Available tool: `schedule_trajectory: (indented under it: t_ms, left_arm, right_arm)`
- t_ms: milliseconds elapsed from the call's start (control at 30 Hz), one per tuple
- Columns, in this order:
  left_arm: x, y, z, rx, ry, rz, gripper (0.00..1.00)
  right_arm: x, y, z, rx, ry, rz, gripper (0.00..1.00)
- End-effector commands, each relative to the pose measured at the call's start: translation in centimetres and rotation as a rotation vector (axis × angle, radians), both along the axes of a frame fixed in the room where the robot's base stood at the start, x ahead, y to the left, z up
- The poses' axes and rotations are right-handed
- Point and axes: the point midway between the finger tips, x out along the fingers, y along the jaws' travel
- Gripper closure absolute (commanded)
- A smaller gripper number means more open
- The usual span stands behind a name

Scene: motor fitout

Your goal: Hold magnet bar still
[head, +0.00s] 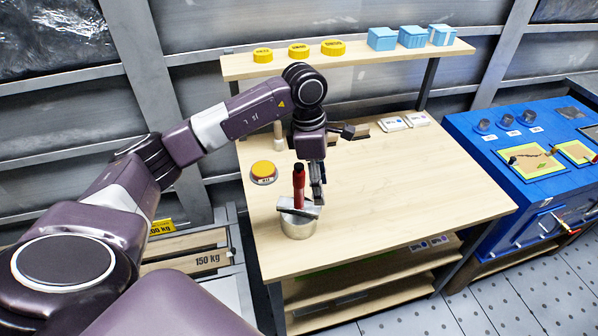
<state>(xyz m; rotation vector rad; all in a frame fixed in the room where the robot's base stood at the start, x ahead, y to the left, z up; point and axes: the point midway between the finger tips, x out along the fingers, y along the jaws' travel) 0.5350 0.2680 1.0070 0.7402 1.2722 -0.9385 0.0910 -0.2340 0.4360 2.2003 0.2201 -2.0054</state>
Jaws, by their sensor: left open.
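A silver round can (298,227) stands near the front left of the wooden table. A grey bar (285,204), which looks like the magnet bar, lies across its top. A red upright piece with a dark top (298,188) rises from the bar; I cannot tell whether it is fixed to it. My left gripper (317,194) points down just right of the red piece, close above the bar's right part. It is open. I cannot tell whether a finger touches the bar. My right gripper is not in view.
A yellow-orange button (263,171) sits left of the can. A shelf (365,53) at the back holds yellow discs (299,50) and blue boxes (412,36). White cards (393,124) lie below it. The table's middle and right (420,180) are clear. A blue workbench (500,180) stands right.

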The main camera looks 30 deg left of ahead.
Motion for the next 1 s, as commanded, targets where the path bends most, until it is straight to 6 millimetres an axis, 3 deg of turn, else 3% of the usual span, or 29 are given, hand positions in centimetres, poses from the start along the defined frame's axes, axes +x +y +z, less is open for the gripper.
schedule_trajectory:
  t_ms: [33,100,233,367,700,1000]
  left_arm:
    - [-0.1,1.9,0.4,0.054,0.011,0.009,0.57]
    - [-0.2,3.7,0.9,0.109,0.025,0.018,0.57]
    - [-0.5,5.4,1.2,0.159,0.043,0.028,0.57]
    - [-0.7,5.7,0.2,0.168,0.049,0.031,0.57]
    - [-0.7,5.5,-4.8,0.165,0.048,0.030,0.57]
    - [-0.6,5.6,-6.5,0.165,0.044,0.029,0.57]
  right_arm:
    - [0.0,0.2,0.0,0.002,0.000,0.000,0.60]
    - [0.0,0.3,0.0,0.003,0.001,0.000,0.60]
    - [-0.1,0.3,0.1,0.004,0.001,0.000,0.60]
    - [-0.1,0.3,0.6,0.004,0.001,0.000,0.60]
    - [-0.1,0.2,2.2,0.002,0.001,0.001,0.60]
    - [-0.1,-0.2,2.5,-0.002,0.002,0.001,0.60]
